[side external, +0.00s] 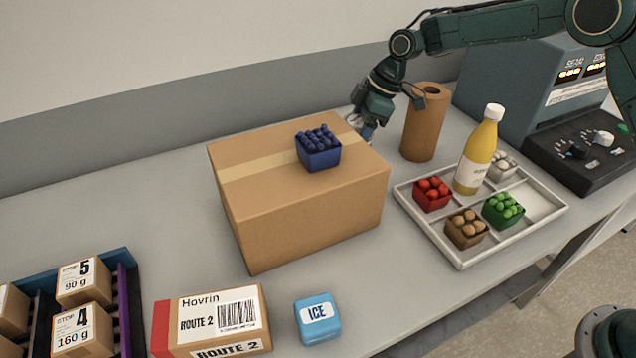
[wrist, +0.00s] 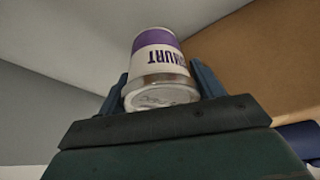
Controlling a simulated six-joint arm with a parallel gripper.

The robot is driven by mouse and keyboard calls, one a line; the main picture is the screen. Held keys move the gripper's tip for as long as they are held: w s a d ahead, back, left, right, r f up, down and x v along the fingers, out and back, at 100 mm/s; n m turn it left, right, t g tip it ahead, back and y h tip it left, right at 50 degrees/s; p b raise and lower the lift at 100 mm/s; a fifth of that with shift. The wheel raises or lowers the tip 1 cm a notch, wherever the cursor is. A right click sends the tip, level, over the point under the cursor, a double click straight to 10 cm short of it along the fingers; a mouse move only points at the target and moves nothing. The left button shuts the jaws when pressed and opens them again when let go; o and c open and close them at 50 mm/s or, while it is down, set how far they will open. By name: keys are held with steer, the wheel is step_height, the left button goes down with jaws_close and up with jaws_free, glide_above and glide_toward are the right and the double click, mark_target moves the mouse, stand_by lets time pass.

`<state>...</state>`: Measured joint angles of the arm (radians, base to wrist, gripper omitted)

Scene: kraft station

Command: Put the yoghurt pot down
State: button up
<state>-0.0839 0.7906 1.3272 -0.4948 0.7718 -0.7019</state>
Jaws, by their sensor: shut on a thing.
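The yoghurt pot (wrist: 158,62) is white with a purple band, and its lettering looks upside down in the wrist view. My gripper (wrist: 163,82) is shut on it, with one blue finger on each side. In the side external view my gripper (side external: 367,128) is low behind the back right edge of the large cardboard box (side external: 310,222). The pot is hidden there behind the box, so I cannot tell whether it touches the table.
A blue punnet of dark berries (side external: 319,155) sits on the box. Right of my gripper stand a brown paper roll (side external: 425,125) and a tray (side external: 460,262) holding a yellow bottle (side external: 477,155) and several punnets. A grey machine (side external: 520,85) stands behind. Bare table (side external: 170,190) lies left.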

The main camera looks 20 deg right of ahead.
steer(key=shift+f, duration=2.1)
steer(key=shift+f, duration=0.15)
steer(key=o, duration=1.1)
steer(key=v, duration=1.2)
steer(key=shift+s+d, duration=0.1)
